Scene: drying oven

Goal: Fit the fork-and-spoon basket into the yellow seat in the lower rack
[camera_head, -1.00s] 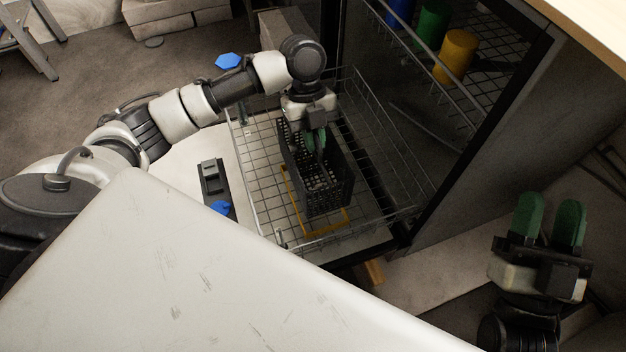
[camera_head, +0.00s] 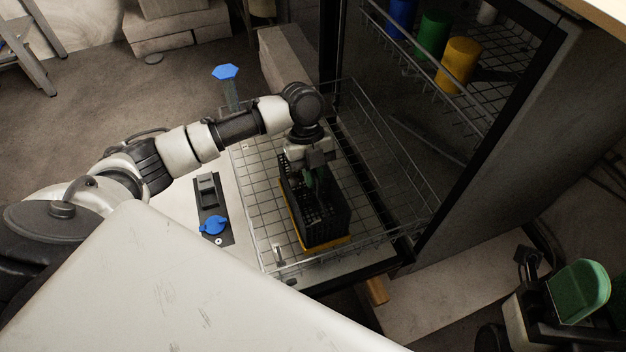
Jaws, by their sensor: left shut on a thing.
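The dark fork-and-spoon basket (camera_head: 327,216) stands upright in the lower rack (camera_head: 262,224). The yellow seat (camera_head: 299,228) shows as a thin frame along the basket's left side and front edge, so the basket is over it or in it. I cannot tell whether it is fully down. My left gripper (camera_head: 313,182) reaches down from above and is shut on the basket's middle; its fingertips are partly hidden.
The upper rack holds a blue cup (camera_head: 402,14), a green cup (camera_head: 431,33) and a yellow cup (camera_head: 460,64). The oven side wall (camera_head: 490,150) stands right of the lower rack. A dark panel with a blue knob (camera_head: 213,225) lies left of it.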

